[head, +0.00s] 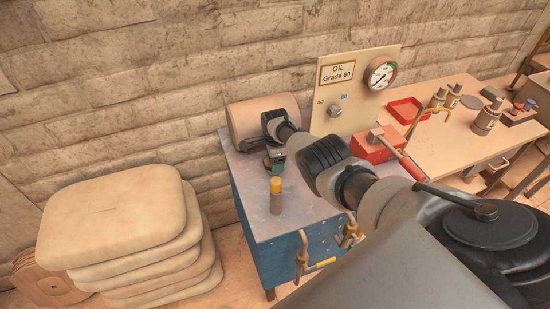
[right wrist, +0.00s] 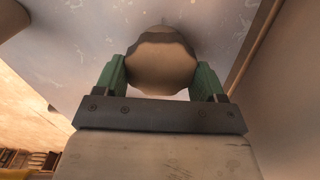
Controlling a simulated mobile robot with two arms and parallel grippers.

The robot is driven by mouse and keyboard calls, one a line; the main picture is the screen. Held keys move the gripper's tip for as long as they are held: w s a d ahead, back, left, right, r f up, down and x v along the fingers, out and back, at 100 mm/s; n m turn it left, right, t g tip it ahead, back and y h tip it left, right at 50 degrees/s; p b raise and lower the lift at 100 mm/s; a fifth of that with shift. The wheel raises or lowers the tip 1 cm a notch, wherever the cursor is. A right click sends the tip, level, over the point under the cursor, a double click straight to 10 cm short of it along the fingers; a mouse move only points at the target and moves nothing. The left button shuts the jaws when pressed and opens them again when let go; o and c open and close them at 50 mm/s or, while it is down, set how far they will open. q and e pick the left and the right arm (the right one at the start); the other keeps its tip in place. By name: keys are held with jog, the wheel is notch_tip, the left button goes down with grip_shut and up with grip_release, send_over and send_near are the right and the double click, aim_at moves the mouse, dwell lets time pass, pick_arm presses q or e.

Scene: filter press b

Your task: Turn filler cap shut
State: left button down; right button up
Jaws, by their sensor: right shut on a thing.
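The filler cap (right wrist: 160,68) is a round, tan, lobed knob in the right wrist view. It sits between the two green fingers of my right gripper (right wrist: 162,76), which is shut on it. In the head view my right gripper (head: 275,160) points down over the grey top of the blue cabinet (head: 262,226), and the cap is hidden there. I cannot tell how far the cap is turned. My left gripper is not in view.
A yellow-topped bottle (head: 276,196) stands on the cabinet in front of the gripper. A tan cylinder (head: 250,118) lies behind it. A panel with a gauge (head: 382,75) and a red box (head: 373,147) are to the right. Stacked tan pads (head: 120,215) stand at left.

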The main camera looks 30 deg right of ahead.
jog(key=shift+r+m, duration=0.1)
jog(key=shift+m, duration=0.5)
jog(key=o, duration=0.9)
